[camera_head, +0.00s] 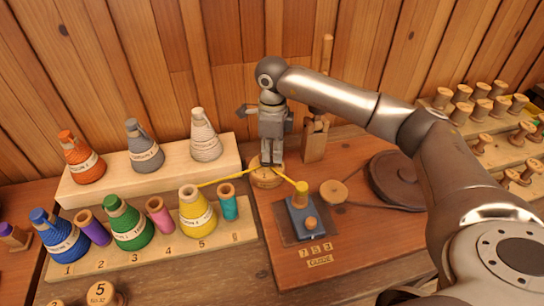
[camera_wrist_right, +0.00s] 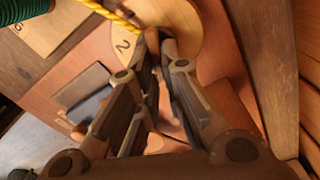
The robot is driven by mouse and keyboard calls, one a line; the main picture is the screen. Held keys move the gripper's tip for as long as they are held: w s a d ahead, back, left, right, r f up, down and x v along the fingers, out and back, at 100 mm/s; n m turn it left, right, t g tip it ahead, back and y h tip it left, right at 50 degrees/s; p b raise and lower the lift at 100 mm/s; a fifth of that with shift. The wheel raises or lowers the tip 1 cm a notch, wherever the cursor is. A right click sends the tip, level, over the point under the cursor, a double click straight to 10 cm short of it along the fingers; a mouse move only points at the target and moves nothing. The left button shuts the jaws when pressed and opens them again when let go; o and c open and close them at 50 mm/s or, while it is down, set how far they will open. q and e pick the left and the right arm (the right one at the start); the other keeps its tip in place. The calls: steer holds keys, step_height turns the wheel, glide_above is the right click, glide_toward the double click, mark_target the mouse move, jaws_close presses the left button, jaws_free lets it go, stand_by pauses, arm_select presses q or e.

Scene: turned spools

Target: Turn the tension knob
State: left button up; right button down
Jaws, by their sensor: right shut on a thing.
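The tension knob appears to be at the round wooden dial (camera_head: 264,181), on the reddish-brown board. In the right wrist view the dial (camera_wrist_right: 188,22) is pale, with a number 2 on its face. My right gripper (camera_head: 268,162) points straight down over the dial. Its fingers (camera_wrist_right: 160,38) are closed together at the dial's middle, shut on the knob, which they mostly hide. My left gripper is not in view.
The blue block (camera_head: 305,220) stands close to the dial's lower right, by a "GUIDE" label (camera_head: 320,260). A wooden holder (camera_head: 315,142) is just right of my gripper. A dark wheel (camera_head: 398,180) lies farther right. Cones and spools fill the left racks (camera_head: 150,252).

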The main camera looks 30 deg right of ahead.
mark_target(272, 155)
steer(key=shift+w+n+b, duration=0.15)
steer(key=shift+n+b, duration=0.15)
steer(key=shift+n, duration=0.3)
steer(key=shift+r, duration=0.1)
steer(key=c, duration=1.6)
jaws_free()
steer(key=shift+o, duration=0.2)
step_height(272, 155, up, 12)
